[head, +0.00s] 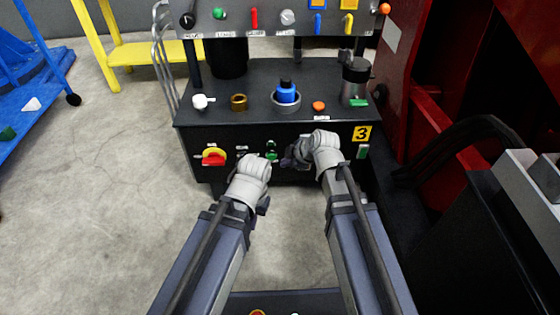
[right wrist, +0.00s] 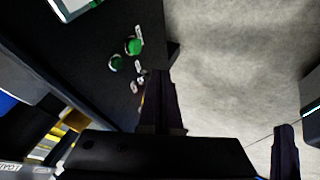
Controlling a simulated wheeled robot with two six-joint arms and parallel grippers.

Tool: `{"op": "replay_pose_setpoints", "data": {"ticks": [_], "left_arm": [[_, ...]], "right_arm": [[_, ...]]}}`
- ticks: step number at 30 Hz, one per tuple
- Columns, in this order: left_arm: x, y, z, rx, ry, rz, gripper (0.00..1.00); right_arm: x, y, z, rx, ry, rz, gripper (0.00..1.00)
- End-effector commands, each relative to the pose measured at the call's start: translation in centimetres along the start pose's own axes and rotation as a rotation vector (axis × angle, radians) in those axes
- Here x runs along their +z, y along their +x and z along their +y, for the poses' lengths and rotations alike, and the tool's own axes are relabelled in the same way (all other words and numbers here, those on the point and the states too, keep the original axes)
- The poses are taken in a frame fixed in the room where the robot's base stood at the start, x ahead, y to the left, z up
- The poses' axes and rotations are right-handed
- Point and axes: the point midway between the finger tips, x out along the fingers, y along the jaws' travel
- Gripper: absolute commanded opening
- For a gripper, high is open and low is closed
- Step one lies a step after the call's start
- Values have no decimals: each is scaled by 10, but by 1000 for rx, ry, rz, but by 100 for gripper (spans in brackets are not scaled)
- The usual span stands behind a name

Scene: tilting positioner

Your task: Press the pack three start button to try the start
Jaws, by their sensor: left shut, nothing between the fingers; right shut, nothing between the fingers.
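The black pack (head: 228,135) with the yellow 3 plate (head: 362,133) stands ahead in the head view. Two green buttons, one above the other, sit in the middle of its front; the lower green button (head: 271,156) shows beside my right gripper (head: 290,158). My right gripper is shut and empty, pointing left close to the panel. In the right wrist view, a larger green button (right wrist: 133,46) and a smaller green one (right wrist: 116,63) lie beyond the fingers, apart from them. I cannot read their labels. My left gripper (head: 263,205) is shut and empty, lower, mostly hidden by its wrist.
A red-and-yellow rotary switch (head: 213,157) is at the panel's left. The pack's top carries a blue-capped part (head: 286,93), a brass ring (head: 239,102) and a metal canister (head: 355,82). A red structure (head: 440,120) stands close on the right.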

Motion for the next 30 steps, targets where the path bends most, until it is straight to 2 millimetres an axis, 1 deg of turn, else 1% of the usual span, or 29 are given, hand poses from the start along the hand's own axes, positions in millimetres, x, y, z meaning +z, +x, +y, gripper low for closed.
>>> {"op": "replay_pose_setpoints", "data": {"ticks": [8,21,22,24,27,30], "left_arm": [[-2,26,3,0,0,1,0],[-5,86,9,0,0,2,0],[-4,81,8,0,0,2,0],[-4,77,8,0,0,2,0],[-4,77,8,0,0,2,0],[-4,77,8,0,0,2,0]], "right_arm": [[2,31,-1,0,-2,0,0],[3,107,-1,0,-1,0,0],[0,106,8,1,0,0,0],[0,109,22,1,1,0,0],[0,114,32,0,1,0,0],[0,116,36,0,0,0,0]]}}
